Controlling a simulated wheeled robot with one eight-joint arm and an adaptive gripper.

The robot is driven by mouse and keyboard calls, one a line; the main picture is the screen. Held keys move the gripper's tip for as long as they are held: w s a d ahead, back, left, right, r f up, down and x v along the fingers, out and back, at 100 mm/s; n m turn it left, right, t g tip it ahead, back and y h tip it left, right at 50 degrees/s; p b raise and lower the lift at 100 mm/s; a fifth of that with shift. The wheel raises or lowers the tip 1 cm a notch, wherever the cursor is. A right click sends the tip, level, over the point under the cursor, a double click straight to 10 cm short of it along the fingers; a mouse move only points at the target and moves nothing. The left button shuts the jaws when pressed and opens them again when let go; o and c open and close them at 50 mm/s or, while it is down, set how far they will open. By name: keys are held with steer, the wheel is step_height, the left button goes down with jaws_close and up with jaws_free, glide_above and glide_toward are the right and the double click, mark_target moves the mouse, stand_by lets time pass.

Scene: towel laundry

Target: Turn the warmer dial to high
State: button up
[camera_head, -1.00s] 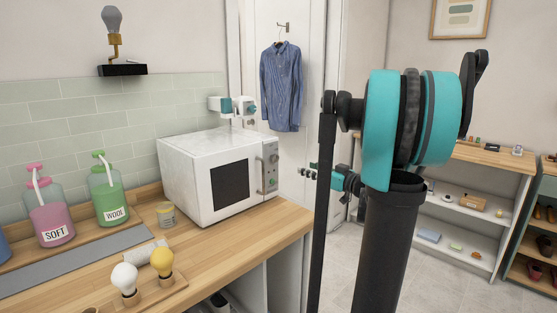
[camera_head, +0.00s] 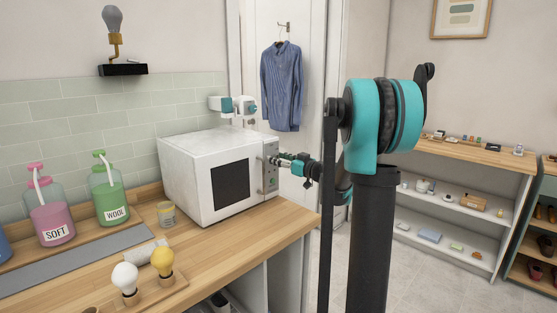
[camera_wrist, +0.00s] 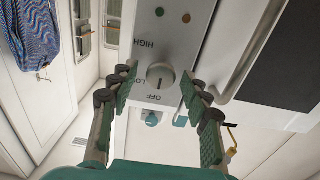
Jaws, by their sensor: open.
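The white warmer (camera_head: 205,165) stands on the wooden counter, its control panel (camera_head: 270,178) on the right of its front. In the wrist view the round grey dial (camera_wrist: 160,78) sits on the panel (camera_wrist: 185,50), with HIGH, LO and OFF printed around it. A thin mark on the dial appears to point toward OFF, but it is small. My gripper (camera_wrist: 158,92) is open, one finger on each side of the dial. I cannot tell whether the fingers touch it. In the head view my gripper (camera_head: 278,160) is at the upper part of the panel.
Soap bottles (camera_head: 108,195) and light bulbs (camera_head: 125,280) stand on the counter (camera_head: 235,240) left of and in front of the warmer. A blue shirt (camera_head: 281,85) hangs on the door behind. Shelves (camera_head: 450,190) stand at the right.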

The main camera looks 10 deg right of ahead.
steer(key=shift+a, duration=0.1)
jaws_close()
stand_by(0.3)
steer(key=shift+m, duration=0.3)
steer(key=m, duration=0.4)
steer(key=shift+w+f+m, duration=0.1)
steer(key=shift+f+m, duration=0.05)
steer(key=shift+m, duration=4.6)
steer(key=shift+f+m, duration=0.15)
steer(key=shift+m, duration=4.9)
